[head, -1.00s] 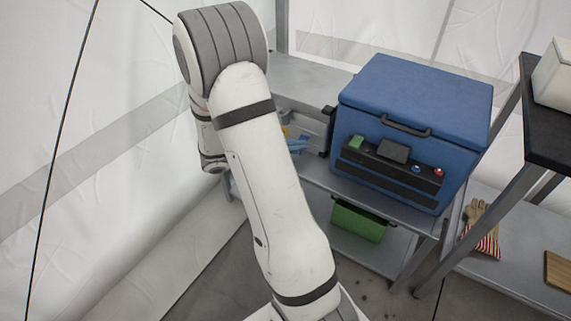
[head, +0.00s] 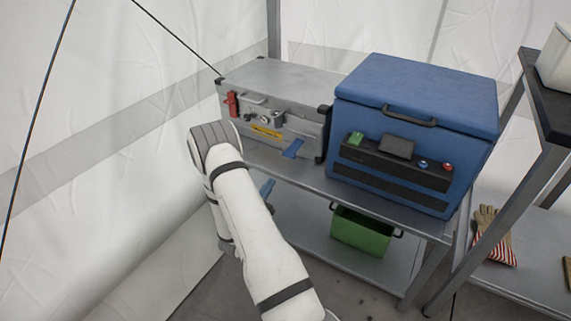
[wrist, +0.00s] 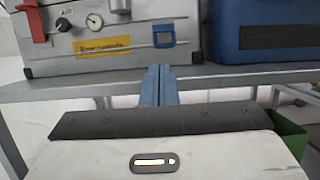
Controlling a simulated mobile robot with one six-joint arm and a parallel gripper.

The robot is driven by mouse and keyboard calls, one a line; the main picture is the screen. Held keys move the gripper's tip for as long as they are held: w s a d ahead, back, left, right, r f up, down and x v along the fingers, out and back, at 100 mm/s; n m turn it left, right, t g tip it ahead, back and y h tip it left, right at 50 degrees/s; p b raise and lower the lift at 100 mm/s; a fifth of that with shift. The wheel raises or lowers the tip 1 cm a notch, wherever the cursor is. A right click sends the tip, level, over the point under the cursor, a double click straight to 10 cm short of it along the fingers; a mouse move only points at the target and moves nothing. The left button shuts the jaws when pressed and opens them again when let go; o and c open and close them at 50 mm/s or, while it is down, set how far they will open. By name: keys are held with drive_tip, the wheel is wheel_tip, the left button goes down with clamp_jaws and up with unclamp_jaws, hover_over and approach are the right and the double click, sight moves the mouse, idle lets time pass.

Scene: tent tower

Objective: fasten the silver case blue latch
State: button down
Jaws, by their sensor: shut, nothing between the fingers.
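The silver case (head: 285,82) sits on the shelf top, its lid down. Its blue latch (head: 293,148) is low on the right of the front face and sticks out from it at an angle in the head view. In the wrist view the blue latch (wrist: 163,36) shows as a small blue square with a grey middle. My gripper (wrist: 160,72) has its blue fingers together and empty, below and apart from the latch. In the head view my gripper (head: 267,187) is partly hidden behind my arm, below the shelf edge.
A red latch (head: 231,104) is on the case's left, near a gauge and a yellow label (head: 266,132). A blue cooler box (head: 415,120) stands close to the case's right. A green bin (head: 361,232) is on the lower shelf. Space before the case is clear.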

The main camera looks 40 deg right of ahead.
drive_tip(key=b, duration=0.3)
approach(294, 150)
drive_tip(key=w+d, duration=0.3)
drive_tip(key=shift+d, duration=0.25)
drive_tip(key=shift+w+d+r, duration=0.15)
drive_tip(key=shift+d+r, duration=0.05)
drive_tip(key=shift+d, duration=0.15)
drive_tip(key=shift+d+r, duration=0.15)
drive_tip(key=shift+d, duration=0.05)
drive_tip(key=shift+a+r+y+p, duration=0.1)
drive_tip(key=shift+a+y+p, duration=0.2)
drive_tip(key=shift+p, duration=0.2)
drive_tip(key=shift+r+g+y+p, duration=0.15)
drive_tip(key=shift+g+y+p, duration=0.15)
drive_tip(key=shift+p, duration=0.25)
